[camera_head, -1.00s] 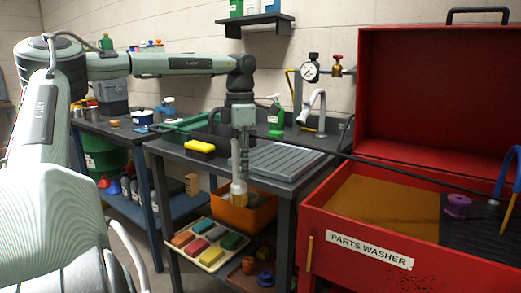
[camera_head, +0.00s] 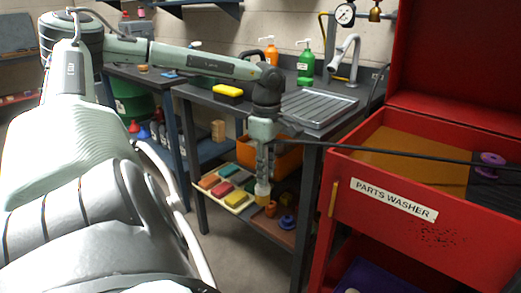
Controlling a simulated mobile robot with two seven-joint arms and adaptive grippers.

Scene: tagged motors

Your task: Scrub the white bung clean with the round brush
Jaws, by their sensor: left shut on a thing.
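My left gripper (camera_head: 264,165) points down in front of the bench, shut on a pale thing with a tan lower end (camera_head: 262,194). This looks like the round brush, but it is small and partly covered by the fingers. It hangs in front of the orange bin, above the lower shelf. I cannot make out a white bung for certain. A small white thing (camera_head: 352,291) is cut off at the bottom edge, too little to identify. My right gripper is out of view.
The red parts washer (camera_head: 420,232) stands open at the right, with a purple spool (camera_head: 492,158) inside. A tray of coloured blocks (camera_head: 212,183) sits below. A thin black line crosses rightward from the gripper.

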